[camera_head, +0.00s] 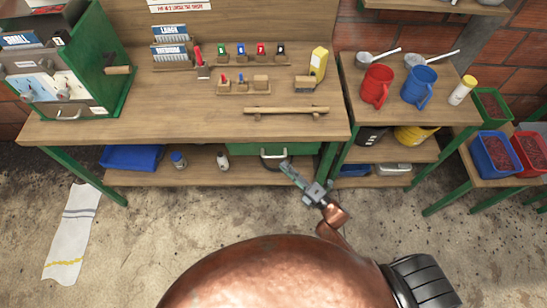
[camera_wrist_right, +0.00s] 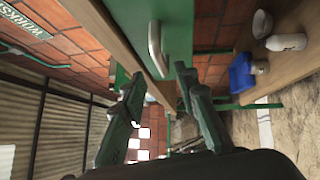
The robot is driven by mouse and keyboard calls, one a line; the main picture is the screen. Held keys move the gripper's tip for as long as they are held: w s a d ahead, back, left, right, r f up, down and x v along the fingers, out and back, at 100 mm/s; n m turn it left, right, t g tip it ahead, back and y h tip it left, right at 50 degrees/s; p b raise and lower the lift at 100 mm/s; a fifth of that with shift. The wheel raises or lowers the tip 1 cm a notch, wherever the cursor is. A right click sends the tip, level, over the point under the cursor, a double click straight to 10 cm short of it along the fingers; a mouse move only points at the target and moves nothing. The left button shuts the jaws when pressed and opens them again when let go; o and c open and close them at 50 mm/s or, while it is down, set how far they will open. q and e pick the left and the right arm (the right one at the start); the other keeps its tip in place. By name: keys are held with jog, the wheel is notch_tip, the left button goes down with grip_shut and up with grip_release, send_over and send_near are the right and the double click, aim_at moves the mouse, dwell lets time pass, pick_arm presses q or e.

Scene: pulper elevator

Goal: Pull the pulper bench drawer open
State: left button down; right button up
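The pulper bench (camera_head: 190,125) has a green drawer (camera_head: 292,149) under the right part of its wooden top. The drawer front looks flush beneath the top's front edge, with a pale metal handle (camera_head: 270,156) on it. My right gripper (camera_head: 287,169) is just below and right of the handle in the head view. In the right wrist view, the gripper (camera_wrist_right: 158,76) has its two fingers spread apart with nothing between them. The drawer front (camera_wrist_right: 178,25) and its handle (camera_wrist_right: 154,48) are ahead of the fingertips, apart from them. My left gripper is out of view.
A lower shelf (camera_head: 245,175) holds a blue bin (camera_head: 131,157) and small bottles. A side table (camera_head: 440,107) with red and blue jugs stands to the right. Green bench legs (camera_head: 327,160) stand right of the drawer. The concrete floor (camera_head: 150,225) in front is mostly clear.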

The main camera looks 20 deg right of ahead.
aim_at(274, 156)
jog(key=x, duration=0.6)
jog(key=shift+w+a, duration=0.15)
jog(key=shift+w, duration=0.25)
jog(key=shift+c, duration=0.3)
grip_shut()
